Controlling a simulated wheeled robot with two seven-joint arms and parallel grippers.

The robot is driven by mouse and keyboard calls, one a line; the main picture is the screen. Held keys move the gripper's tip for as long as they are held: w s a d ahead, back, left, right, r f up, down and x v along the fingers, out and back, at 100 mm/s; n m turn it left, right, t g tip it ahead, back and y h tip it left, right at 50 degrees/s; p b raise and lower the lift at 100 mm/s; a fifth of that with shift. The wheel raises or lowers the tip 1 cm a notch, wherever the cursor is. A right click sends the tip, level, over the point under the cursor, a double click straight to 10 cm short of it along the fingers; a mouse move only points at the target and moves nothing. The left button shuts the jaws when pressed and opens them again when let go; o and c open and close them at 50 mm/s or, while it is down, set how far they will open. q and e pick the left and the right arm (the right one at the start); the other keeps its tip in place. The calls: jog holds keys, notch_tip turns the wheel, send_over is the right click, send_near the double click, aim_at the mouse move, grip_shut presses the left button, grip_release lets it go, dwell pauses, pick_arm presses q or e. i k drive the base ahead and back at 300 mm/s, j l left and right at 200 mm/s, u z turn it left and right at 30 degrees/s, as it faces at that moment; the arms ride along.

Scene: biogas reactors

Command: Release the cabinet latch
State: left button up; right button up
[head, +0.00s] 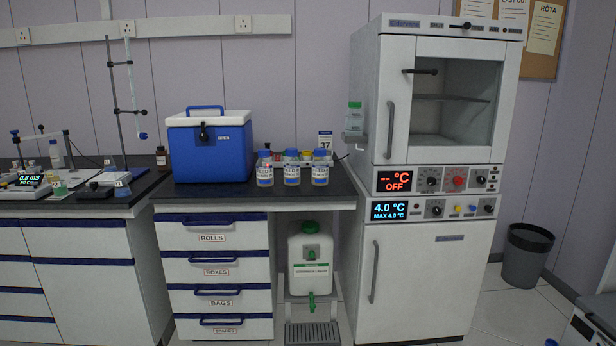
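A tall white cabinet (397,60) with a dark glass window (452,95) stands right of the bench. A black lever latch (422,71) lies roughly horizontal across the upper left of the window frame. A long grey vertical handle (390,130) is at the door's left side. The upper door looks shut, and a shelf shows behind the glass. The panel below has a red display (395,180) reading "-- °C OFF". Neither of my grippers is in view, and nothing touches the latch.
A lower white unit (425,280) with a blue 4.0 °C display stands under the cabinet. A bench to the left bears a blue cooler box (210,155) and several jars. A grey bin (526,256) stands at the right. The floor between bin and cabinet is clear.

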aim_at(434, 72)
jog(key=i+l+u, duration=0.2)
jog(key=i+l, duration=0.35)
jog(key=i+l+u, duration=0.25)
jog(key=i+l, duration=0.3)
jog(key=l, duration=0.1)
